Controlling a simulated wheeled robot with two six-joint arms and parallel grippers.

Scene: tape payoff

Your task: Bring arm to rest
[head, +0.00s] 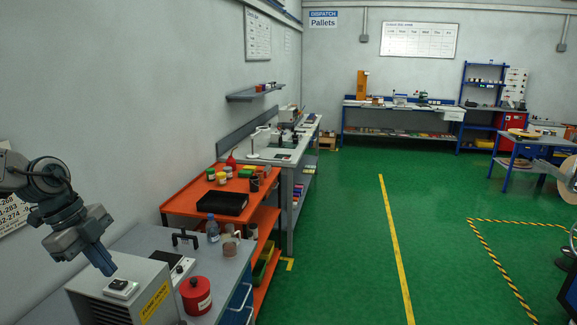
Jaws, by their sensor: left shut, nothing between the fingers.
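My left arm comes in from the left edge. Its left gripper (103,262) points down and to the right, with the fingers together and nothing held. The gripper is close to the top of a grey box-shaped unit (135,290) with a yellow label. I cannot tell whether it touches the unit. A small black and white switch (121,287) sits on that unit just below the fingertips.
A red canister (195,296) stands on the grey bench right of the unit. An orange cart (180,205) with a black tray (222,203) stands behind. Open green floor (345,250) with a yellow line lies to the right.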

